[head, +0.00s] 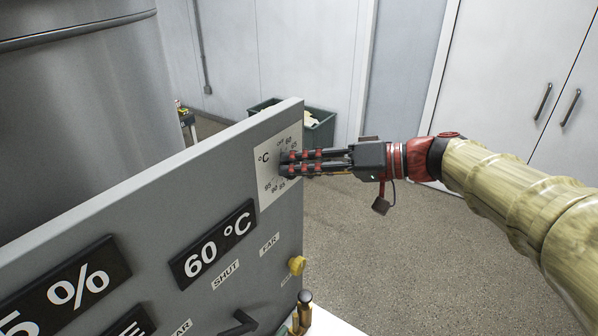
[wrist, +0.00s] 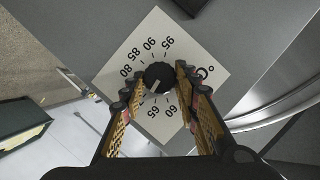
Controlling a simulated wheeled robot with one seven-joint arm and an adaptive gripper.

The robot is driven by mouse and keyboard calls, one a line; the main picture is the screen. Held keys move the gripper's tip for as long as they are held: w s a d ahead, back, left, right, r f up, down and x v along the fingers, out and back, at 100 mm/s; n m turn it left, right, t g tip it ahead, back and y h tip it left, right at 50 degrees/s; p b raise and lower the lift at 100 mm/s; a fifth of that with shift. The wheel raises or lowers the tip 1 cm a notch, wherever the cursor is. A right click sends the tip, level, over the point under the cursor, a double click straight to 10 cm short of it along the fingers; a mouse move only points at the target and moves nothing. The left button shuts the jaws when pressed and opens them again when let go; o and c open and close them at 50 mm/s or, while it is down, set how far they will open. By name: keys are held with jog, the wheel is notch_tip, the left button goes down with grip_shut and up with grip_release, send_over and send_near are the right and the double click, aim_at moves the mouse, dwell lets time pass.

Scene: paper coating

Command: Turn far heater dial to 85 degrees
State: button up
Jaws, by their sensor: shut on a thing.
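The far heater dial is a black round knob (wrist: 158,76) on a white square scale plate (head: 267,185) at the panel's upper right end. In the wrist view, the scale plate (wrist: 119,86) shows numbers from 60 to 95, with some hidden by my left finger. A pale mark on the knob appears to point down-left, between 65 and 80. My gripper (head: 284,164) reaches in from the right, with its fingers on either side of the knob and shut on it. In the head view the fingers hide the knob.
A green bin (head: 320,132) stands on the floor behind. The floor right of the panel is clear.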

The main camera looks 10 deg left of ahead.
jog(key=shift+f+m+t+y+p, duration=0.3)
jog(key=shift+m+y+p, duration=0.85)
jog(key=shift+m, duration=2.1)
jog(key=shift+f+m+t+y+p, duration=0.25)
jog(key=shift+m+y+p, duration=0.9)
jog(key=shift+m, duration=2.15)
jog(key=shift+f+m+t+y+p, duration=0.25)
jog(key=shift+m+y+p, duration=0.85)
jog(key=shift+m, duration=2.15)
jog(key=shift+t, duration=0.3)
jog(key=o, duration=1.1)
jog(key=shift+o, duration=0.3)
jog(key=shift+r, duration=0.1)
jog(key=v, duration=1.2)
